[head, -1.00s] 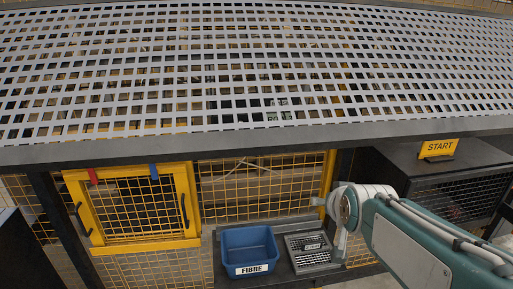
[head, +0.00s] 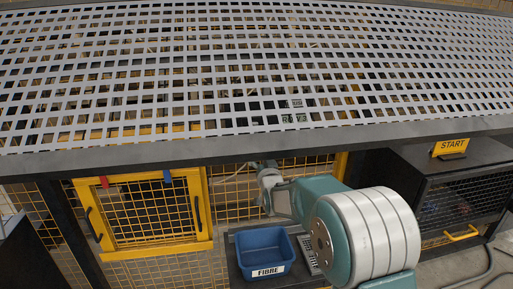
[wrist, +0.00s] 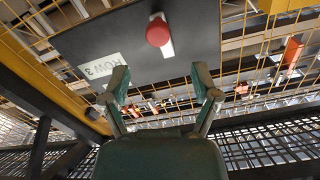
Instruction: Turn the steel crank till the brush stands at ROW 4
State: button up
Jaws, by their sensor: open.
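In the wrist view a red round knob (wrist: 158,33) stands on a short pale steel strip (wrist: 168,48), which looks like the crank, against a dark panel (wrist: 205,45). A tag reading ROW 3 (wrist: 100,67) is on the panel, to the left of the knob. My gripper (wrist: 161,71) is open and empty; the knob shows beyond its fingertips, roughly centred between them and apart from both. In the head view my arm reaches in under the perforated top, and my fingers cannot be made out. I cannot make out the brush in either view.
A perforated grey top (head: 250,75) with a solid front edge spans above my arm. Below it are a yellow mesh door (head: 150,215), a blue FIBRE bin (head: 262,252) and a dark cabinet with a START sign (head: 451,147). Yellow mesh surrounds the panel.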

jog(key=shift+x, duration=4.7)
jog(key=shift+d+f, duration=0.1)
jog(key=shift+d, duration=0.1)
grip_shut()
